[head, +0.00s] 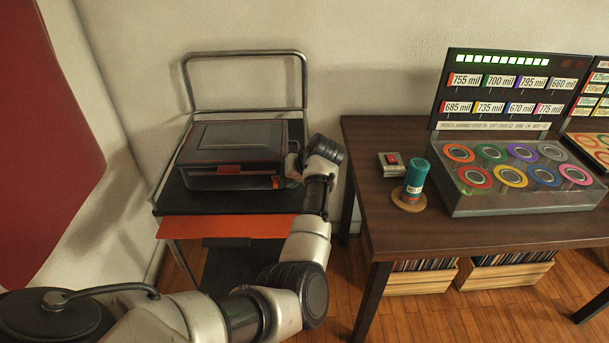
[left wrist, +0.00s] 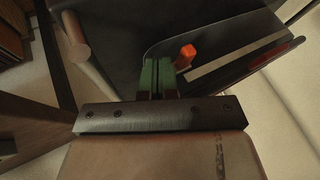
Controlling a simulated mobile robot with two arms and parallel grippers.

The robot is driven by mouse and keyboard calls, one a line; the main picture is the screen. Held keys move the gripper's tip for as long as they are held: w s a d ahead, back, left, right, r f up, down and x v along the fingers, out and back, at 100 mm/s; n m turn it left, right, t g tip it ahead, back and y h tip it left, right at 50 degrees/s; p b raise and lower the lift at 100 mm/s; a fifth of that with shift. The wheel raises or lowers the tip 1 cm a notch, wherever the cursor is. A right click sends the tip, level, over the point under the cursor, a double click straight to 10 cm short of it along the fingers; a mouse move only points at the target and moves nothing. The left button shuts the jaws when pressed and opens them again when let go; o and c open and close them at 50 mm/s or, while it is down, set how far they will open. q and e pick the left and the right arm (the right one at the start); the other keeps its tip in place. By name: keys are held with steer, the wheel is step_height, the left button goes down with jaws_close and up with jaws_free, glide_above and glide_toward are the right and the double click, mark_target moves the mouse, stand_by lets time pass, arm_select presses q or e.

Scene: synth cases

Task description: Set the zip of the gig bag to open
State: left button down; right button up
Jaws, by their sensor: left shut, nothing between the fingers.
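The gig bag (head: 240,138) is a dark, box-like case lying on the cart's top; its lid looks down. A red patch (head: 232,169) shows on its front. My left gripper (head: 281,183) is at the bag's front right corner. In the left wrist view its two green fingers (left wrist: 160,78) are together and empty. A small orange tab (left wrist: 186,55), which looks like the zip pull, stands just right of the fingertips, not between them. A pale strip (left wrist: 235,55) runs along the dark bag beside it. I cannot tell how far the zip is open. My right gripper is out of view.
The cart (head: 175,200) has a tall rail behind the bag and an orange strip (head: 225,227) in front. A wooden table (head: 400,240) to the right holds a control box (head: 392,163), a teal cylinder (head: 415,178) and a display with coloured rings (head: 520,190). Crates stand below.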

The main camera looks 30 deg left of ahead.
arm_select(q)
steer(key=shift+s+a, duration=0.35)
steer(key=shift+a, duration=0.15)
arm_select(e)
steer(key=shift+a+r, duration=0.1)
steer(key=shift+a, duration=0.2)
arm_select(q)
steer(key=shift+s+a+r+p, duration=0.1)
steer(key=shift+s+a+p, duration=0.05)
steer(key=shift+a+p, duration=0.15)
steer(key=s+a+p, duration=0.1)
steer(key=a, duration=0.1)
steer(key=s+a+p, duration=0.3)
steer(key=a+p, duration=0.1)
steer(key=a, duration=0.1)
steer(key=shift+s+a+r, duration=0.1)
steer(key=shift+s, duration=0.15)
steer(key=shift+s+a, duration=0.2)
steer(key=shift+a, duration=0.2)
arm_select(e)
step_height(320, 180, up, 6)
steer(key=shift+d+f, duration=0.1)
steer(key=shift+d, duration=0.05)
